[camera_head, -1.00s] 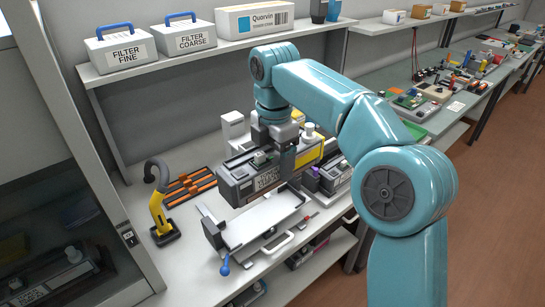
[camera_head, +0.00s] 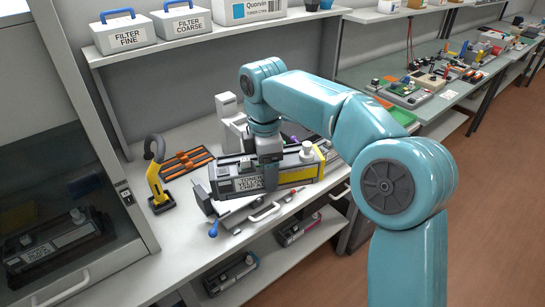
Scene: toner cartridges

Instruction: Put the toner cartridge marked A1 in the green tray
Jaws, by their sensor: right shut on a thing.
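A long grey toner cartridge (camera_head: 223,173) with a yellow right end and a printed label is at the middle of the left bench. The label is too small to read for sure, so I cannot tell if it says A1. My right gripper (camera_head: 271,178) is shut on the cartridge from above, near its middle. The cartridge hides most of a white cradle with a blue-knobbed lever (camera_head: 213,230). A green flat thing (camera_head: 399,113) shows behind my right arm, partly hidden; I cannot tell if it is the green tray. My left gripper is not in view.
A yellow hooked tool (camera_head: 156,187) and an orange-slotted rack (camera_head: 188,163) are left of the cartridge. Filter boxes (camera_head: 125,32) stand on the shelf above. Other cartridges (camera_head: 231,273) lie on the lower shelf. A glass-fronted cabinet (camera_head: 60,200) is at left.

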